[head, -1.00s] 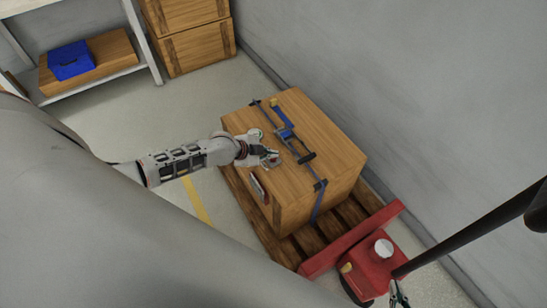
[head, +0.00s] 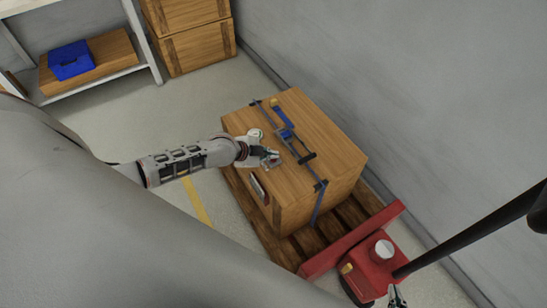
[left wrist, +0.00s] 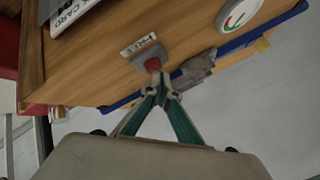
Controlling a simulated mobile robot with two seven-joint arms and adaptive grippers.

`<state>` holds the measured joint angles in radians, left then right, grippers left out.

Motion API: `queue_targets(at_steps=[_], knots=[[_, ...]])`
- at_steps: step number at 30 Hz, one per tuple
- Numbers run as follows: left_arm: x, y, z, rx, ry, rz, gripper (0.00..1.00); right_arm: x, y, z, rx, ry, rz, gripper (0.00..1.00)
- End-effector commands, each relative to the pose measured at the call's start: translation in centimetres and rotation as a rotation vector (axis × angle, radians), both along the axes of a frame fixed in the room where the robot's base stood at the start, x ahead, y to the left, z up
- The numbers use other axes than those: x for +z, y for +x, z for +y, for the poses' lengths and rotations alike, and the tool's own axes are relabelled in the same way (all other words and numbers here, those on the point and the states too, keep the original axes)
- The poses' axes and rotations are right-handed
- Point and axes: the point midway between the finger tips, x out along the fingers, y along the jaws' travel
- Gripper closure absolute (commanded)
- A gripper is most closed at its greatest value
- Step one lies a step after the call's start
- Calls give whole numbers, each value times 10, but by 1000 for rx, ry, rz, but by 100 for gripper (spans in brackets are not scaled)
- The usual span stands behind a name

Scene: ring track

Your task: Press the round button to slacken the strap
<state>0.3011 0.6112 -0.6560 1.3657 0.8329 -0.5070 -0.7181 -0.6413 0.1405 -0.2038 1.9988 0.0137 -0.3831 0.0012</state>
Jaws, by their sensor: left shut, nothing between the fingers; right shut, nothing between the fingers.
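A wooden crate (head: 335,150) carries a blue strap (head: 317,205) with a metal and blue tensioner (head: 285,132) on top. In the left wrist view, a small red button (left wrist: 152,64) sits on a grey base (left wrist: 148,54) beside a label reading FREE (left wrist: 138,45). My left gripper (head: 272,158) is shut and empty over the crate top. Its fingertips (left wrist: 160,82) are at the red button; I cannot tell whether they touch it. In the head view, the gripper hides the button. My right gripper (head: 397,297) is shut, partly cut off at the bottom edge.
A round gauge (left wrist: 238,14) and a card holder (left wrist: 75,14) are on the crate. The crate stands on a wooden pallet (head: 270,238). A red pallet truck (head: 375,265) with a black handle is close in front. A grey wall (head: 400,80) runs behind.

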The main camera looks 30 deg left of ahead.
Motion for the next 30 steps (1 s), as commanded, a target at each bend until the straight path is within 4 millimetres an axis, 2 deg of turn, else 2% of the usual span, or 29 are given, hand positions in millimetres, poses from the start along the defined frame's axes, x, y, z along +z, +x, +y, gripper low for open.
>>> queue_targets(at_steps=[22,30], knots=[[-6,-1,0,1,1,2,100,-3,3,0,1,0,-2,100],[2,0,1,-1,2,0,100,4,5,0,1,1,-10,100]])
